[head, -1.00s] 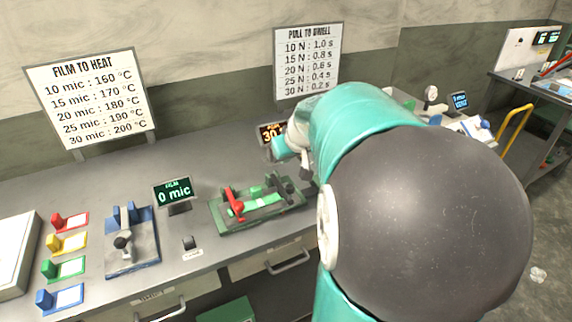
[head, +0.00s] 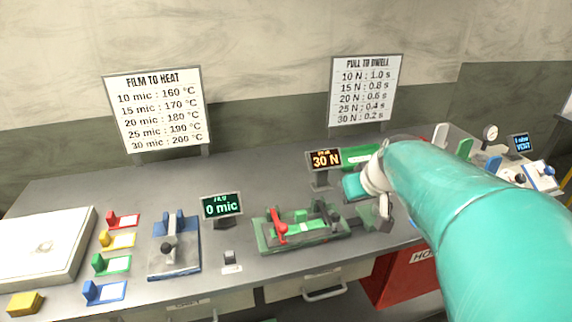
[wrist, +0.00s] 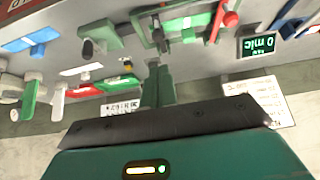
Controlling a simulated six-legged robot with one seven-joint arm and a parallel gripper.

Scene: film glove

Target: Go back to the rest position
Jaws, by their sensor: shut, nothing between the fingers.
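My gripper (wrist: 160,84) shows in the wrist view as two green fingers held together, with nothing between them. They hang over the bench, apart from the things below. In the head view my teal arm comes in from the right, and its hand end is over the bench, right of the green fixture with a red lever (head: 300,229) and in front of the 30 N display (head: 324,159). My fingertips cannot be made out clearly there. The fixture also shows upside down in the wrist view (wrist: 190,22).
The grey bench (head: 255,180) carries a 0 mic display (head: 221,206), a blue fixture (head: 173,258), several coloured blocks with cards and a white box (head: 40,250) at left. Two signs (head: 157,109) (head: 363,92) stand behind. A gauge (head: 490,133) and VENT display (head: 521,143) are at right. A red bin (head: 398,277) is below.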

